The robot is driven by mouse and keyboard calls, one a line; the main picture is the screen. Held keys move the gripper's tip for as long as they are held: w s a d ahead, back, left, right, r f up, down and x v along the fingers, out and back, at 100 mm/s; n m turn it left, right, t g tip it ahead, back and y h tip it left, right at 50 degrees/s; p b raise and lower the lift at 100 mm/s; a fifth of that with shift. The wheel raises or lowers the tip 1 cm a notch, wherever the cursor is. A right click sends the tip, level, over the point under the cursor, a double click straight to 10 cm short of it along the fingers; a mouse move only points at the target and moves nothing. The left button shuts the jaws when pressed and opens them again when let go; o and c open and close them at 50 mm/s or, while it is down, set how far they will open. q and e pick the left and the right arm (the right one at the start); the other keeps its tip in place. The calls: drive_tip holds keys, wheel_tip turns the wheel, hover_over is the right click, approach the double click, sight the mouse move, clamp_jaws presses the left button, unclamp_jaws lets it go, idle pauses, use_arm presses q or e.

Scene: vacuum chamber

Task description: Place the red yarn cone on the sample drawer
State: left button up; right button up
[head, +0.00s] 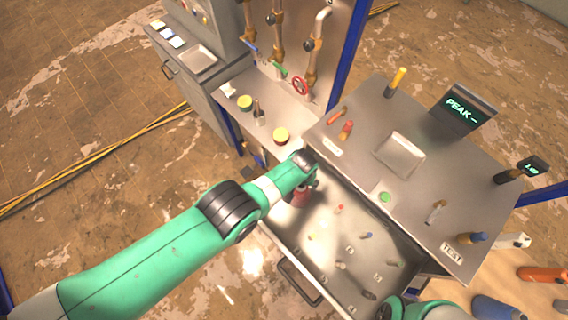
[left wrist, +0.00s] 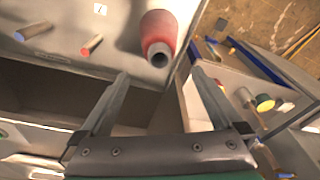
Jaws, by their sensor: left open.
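The red yarn cone (head: 301,196) is at the left back corner of the open sample drawer (head: 325,225), partly covered by my left arm. In the left wrist view the cone (left wrist: 159,32) appears on the drawer's pale surface (left wrist: 120,30), its hollow end facing the camera. My left gripper (left wrist: 160,76) is open, its two fingers spread wide. The cone is just beyond the fingertips, roughly centred between them, and neither finger visibly touches it. In the head view the fingers are mostly hidden by my left wrist. My right gripper is out of view.
Several small coloured pegs (head: 340,209) lie in the drawer beside number labels. The metal console (head: 440,180) behind holds a shallow tray (head: 399,155), a PEAK display (head: 466,108) and knobs. Part of my right arm shows at the bottom.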

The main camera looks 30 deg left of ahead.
use_arm(q)
drive_tip(key=shift+d+r, duration=0.1)
idle(0.3)
drive_tip(key=w+r+t+h, duration=0.1)
drive_tip(key=w+r+t, duration=0.5)
drive_tip(key=w+r, duration=0.9)
drive_tip(key=w+r+t, duration=0.2)
drive_tip(key=r+t, duration=0.1)
drive_tip(key=r, duration=0.6)
drive_tip(key=w+r+t, duration=0.2)
drive_tip(key=w+r, duration=0.1)
drive_tip(key=r, duration=0.6)
drive_tip(key=s+a+r+m+t, duration=0.1)
drive_tip(key=s+a+r+t, duration=0.15)
drive_tip(key=r, duration=0.75)
drive_tip(key=s+a+r+t, duration=0.1)
drive_tip(key=s+r+t, duration=0.15)
drive_tip(key=r, duration=0.75)
drive_tip(key=s+a+r+t, duration=0.1)
drive_tip(key=s+r+t, duration=0.2)
drive_tip(key=s+r, duration=0.3)
drive_tip(key=s+a+r+t, duration=0.2)
drive_tip(key=s+r+t, duration=0.1)
drive_tip(key=s+r, duration=0.4)
drive_tip(key=s+a+r+m+t, duration=0.1)
drive_tip(key=s+r+t, duration=0.2)
drive_tip(key=s+r, duration=0.4)
drive_tip(key=s, duration=0.3)
drive_tip(key=shift+a+r+t+h, duration=0.25)
drive_tip(key=shift+t+h, duration=0.05)
